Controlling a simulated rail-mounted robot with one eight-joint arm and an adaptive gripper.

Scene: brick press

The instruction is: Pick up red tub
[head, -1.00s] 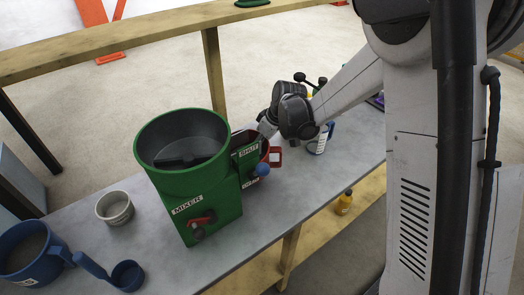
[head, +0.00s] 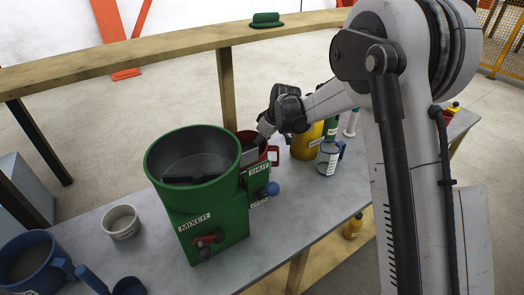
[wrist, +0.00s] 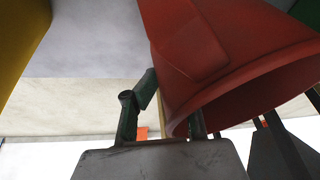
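The red tub (head: 246,135) stands on the grey table just behind the green mixer, which hides much of it in the head view. In the wrist view the tub (wrist: 235,45) is close and large, with its rim toward the camera. My gripper (head: 260,143) is at the tub's rim in the head view. In the wrist view my gripper (wrist: 170,105) has one finger outside the tub wall and the other across the rim at its opening. A gap shows between the outer finger and the rim, so it looks open.
The green mixer (head: 205,205) stands close in front of the tub. A yellow container (head: 306,143) and a white-and-blue mug (head: 329,158) stand to the right. A grey cup (head: 122,222) and blue jug (head: 35,262) are at left. A wooden rail (head: 165,50) runs behind.

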